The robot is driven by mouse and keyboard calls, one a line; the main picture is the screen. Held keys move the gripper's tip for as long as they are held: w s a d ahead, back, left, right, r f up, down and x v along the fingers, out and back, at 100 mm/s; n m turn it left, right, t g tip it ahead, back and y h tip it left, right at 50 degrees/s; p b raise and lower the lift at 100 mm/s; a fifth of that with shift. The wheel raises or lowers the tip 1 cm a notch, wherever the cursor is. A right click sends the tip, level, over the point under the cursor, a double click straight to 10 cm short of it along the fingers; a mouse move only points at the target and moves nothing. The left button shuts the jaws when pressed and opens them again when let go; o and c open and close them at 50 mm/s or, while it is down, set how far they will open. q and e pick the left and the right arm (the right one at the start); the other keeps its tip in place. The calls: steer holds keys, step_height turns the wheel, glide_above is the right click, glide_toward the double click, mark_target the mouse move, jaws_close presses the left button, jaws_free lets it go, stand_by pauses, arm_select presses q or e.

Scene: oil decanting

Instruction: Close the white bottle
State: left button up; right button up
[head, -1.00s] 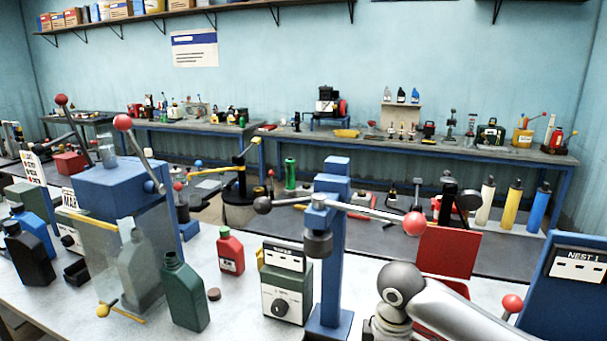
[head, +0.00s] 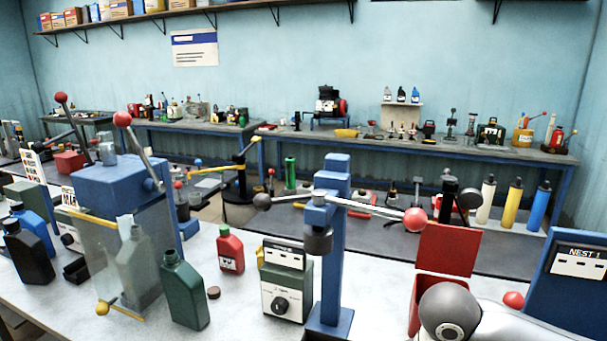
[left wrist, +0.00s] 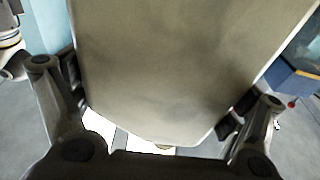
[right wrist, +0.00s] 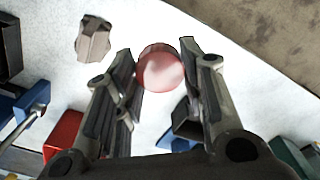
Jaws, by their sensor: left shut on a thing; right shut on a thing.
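In the left wrist view, my left gripper (left wrist: 165,125) is shut on a large, pale off-white body (left wrist: 180,65) that looks like the white bottle. It fills the space between the fingers; its neck and mouth cannot be made out. In the right wrist view, my right gripper (right wrist: 160,75) is shut on a rounded red piece (right wrist: 160,70) at its fingertips. I cannot tell whether it is a cap or a lever knob. Neither gripper shows in the head view. Another pale bottle (head: 137,265) stands behind the clear guard of the blue press (head: 115,185).
A green open bottle (head: 185,290) stands near a brown cap (head: 213,293). A red bottle (head: 230,252), a dial box (head: 285,290) and a blue lever stand (head: 335,240) are on the bench. A red open-lidded box (head: 448,247) and the Nest 1 panel (head: 575,265) are at the right.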

steer(key=shift+s+d+r+m, duration=0.1)
steer(key=shift+s+d+m, duration=0.15)
steer(key=shift+s+m, duration=0.7)
steer(key=shift+s+d+r+m, duration=0.1)
steer(key=shift+s+d+m, duration=0.15)
steer(key=shift+s+m, duration=0.65)
arm_select(q)
steer(key=shift+d, duration=0.1)
steer(key=w+d+f+m+g+h, duration=0.6)
steer(key=d+m+g+h, duration=0.2)
steer(key=d+h, duration=0.1)
steer(key=shift+g+h, duration=0.3)
steer(key=shift+h, duration=0.4)
arm_select(e)
steer(key=w+a+r+n, duration=0.1)
steer(key=w+a+r, duration=0.3)
steer(key=a+r, duration=0.5)
steer(key=w+a+r+n, duration=0.1)
steer(key=w+a+r, duration=0.3)
steer(key=a+r, duration=0.6)
steer(key=a, duration=0.6)
steer(key=shift+w+a, duration=0.15)
steer(key=shift+w, duration=0.05)
